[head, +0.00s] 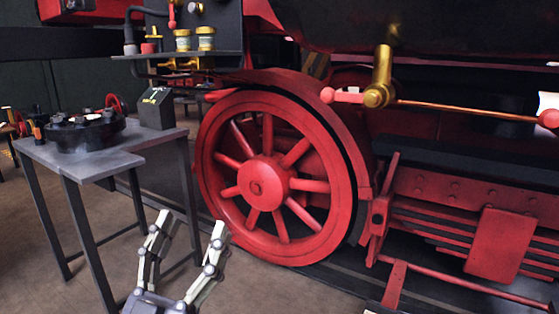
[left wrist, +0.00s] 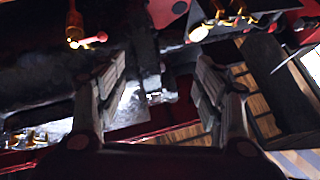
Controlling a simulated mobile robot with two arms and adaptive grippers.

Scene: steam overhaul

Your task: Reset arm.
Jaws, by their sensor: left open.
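My left gripper (head: 188,235) is at the bottom of the head view, its two fingers pointing up and spread apart. It is open with nothing between the fingers. It is in front of the large red spoked wheel (head: 262,180), apart from it in the picture, and to the right of the grey table (head: 105,163). In the left wrist view the same open gripper (left wrist: 160,90) shows two spread fingers with dark machinery beyond. My right gripper is not clearly seen in either view.
The table holds a dark round flanged part (head: 84,132) and a dark box (head: 156,108). A brass valve (head: 379,85) with red-ended handles sits on the locomotive at right. Red steps and bars (head: 470,235) stand low at right. Floor (head: 45,285) is clear at lower left.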

